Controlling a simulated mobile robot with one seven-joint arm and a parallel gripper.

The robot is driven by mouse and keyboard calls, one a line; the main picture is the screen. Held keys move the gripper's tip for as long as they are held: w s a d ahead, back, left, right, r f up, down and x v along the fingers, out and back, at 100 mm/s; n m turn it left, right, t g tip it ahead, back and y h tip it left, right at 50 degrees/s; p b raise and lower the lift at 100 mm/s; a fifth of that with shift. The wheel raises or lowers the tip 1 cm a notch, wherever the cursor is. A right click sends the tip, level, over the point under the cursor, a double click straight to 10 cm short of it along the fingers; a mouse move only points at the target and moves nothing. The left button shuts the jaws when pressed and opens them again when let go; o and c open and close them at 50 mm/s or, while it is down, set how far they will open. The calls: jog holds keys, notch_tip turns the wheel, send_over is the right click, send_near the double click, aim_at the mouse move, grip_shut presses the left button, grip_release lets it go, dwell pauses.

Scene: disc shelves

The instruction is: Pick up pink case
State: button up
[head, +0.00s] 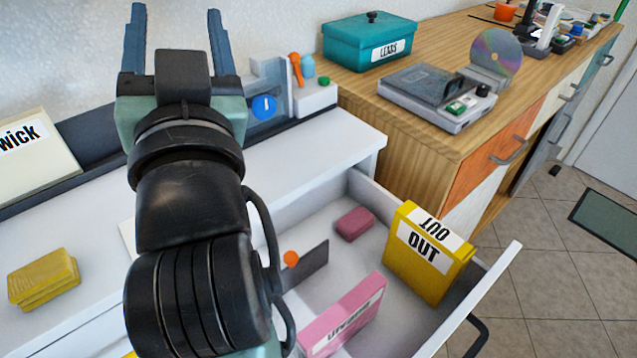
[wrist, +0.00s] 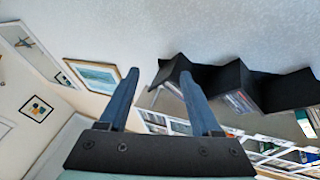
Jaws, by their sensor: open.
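A pink case (head: 345,315) with a white lettered label stands on edge in the open white drawer, near the bottom of the head view. Its label is hard to read, and its lower part is cut off by the frame. A smaller, rounded dusky-pink block (head: 355,223) lies farther back in the drawer. My gripper (head: 176,30) is open and empty, raised at the upper left with its fingers pointing up, well away from the drawer. In the wrist view my gripper (wrist: 160,80) shows both blue fingers apart, with only wall and shelves beyond.
A yellow box labelled OUT (head: 425,255) stands at the drawer's right side. A grey divider (head: 308,267) stands by an orange ball (head: 291,258). Yellow blocks (head: 43,278) lie on the white top at left. A wooden cabinet (head: 420,120) bears a teal box (head: 345,42).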

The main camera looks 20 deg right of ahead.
jog(key=w+d+f+m+g+p, duration=0.2)
jog(key=w+f+g+p, duration=0.2)
jog(key=p, duration=0.1)
jog(key=m+g+h+p, duration=0.3)
jog(key=m+g+p, duration=0.6)
jog(key=g+p, duration=1.1)
send_near(333, 314)
jog(key=s+t+p, duration=0.1)
jog(key=s+f+t+p, duration=0.1)
jog(key=s+d+t+p, duration=0.1)
jog(key=t+p, duration=0.1)
jog(key=shift+f, duration=0.35)
jog(key=x, duration=0.7)
jog(key=shift+a+b, duration=0.15)
jog(key=shift+b, duration=0.2)
jog(key=shift+s+x, duration=0.1)
jog(key=shift+x, duration=1.45)
jog(key=shift+s+x, duration=0.15)
jog(key=shift+x, duration=1.4)
jog(key=shift+a+f, duration=0.1)
jog(key=shift+f, duration=0.25)
grip_shut()
